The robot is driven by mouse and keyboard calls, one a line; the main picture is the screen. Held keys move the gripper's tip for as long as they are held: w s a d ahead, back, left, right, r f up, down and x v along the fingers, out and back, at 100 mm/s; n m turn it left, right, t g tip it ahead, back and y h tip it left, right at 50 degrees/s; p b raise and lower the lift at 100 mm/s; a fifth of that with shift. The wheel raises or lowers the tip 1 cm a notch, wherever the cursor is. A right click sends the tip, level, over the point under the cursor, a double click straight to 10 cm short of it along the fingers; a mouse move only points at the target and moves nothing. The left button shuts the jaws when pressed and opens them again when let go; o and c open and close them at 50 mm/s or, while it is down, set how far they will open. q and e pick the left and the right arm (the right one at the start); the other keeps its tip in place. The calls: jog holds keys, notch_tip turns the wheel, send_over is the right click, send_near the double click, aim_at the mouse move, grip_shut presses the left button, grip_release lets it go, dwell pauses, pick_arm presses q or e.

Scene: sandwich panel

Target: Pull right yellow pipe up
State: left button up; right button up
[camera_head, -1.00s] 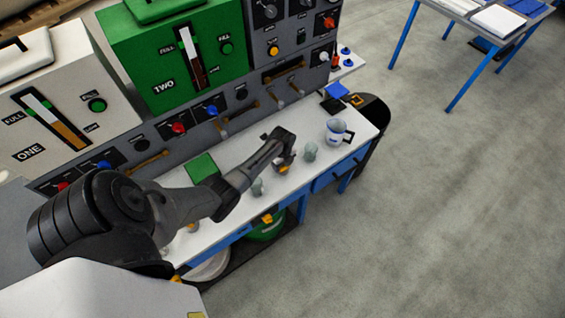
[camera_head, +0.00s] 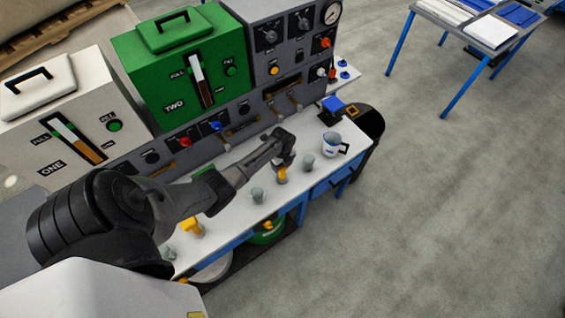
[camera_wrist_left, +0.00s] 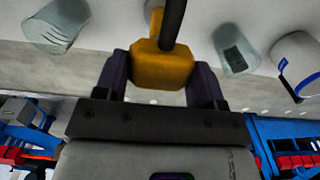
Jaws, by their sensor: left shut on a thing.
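The right yellow pipe (camera_head: 282,176) shows just under my left gripper (camera_head: 284,164) in the head view, over the white worktop (camera_head: 236,222). In the left wrist view the yellow pipe's block-shaped part (camera_wrist_left: 160,68) sits between the two dark fingers of the left gripper (camera_wrist_left: 162,72), which is shut on it. A dark rod (camera_wrist_left: 173,22) crosses in front of its upper part. Another yellow pipe (camera_head: 191,225) is at the left on the worktop. I cannot tell whether the held pipe's lower end touches anything. My right gripper is not in view.
Grey-green cups (camera_head: 258,195) (camera_head: 307,163) stand on both sides of the held pipe. A white jug (camera_head: 333,145) is at the right end. The green machine (camera_head: 150,80) and grey control panel (camera_head: 262,40) stand behind. Open floor lies at right.

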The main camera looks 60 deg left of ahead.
pick_arm(q)
jog(key=shift+w+r, duration=0.1)
jog(key=shift+r, duration=0.15)
jog(key=o, duration=0.9)
jog(key=shift+c, duration=0.2)
jog(key=o, duration=0.4)
jog(key=shift+f, duration=0.15)
jog(key=shift+r+p, duration=0.55)
jog(key=shift+r, duration=6.4)
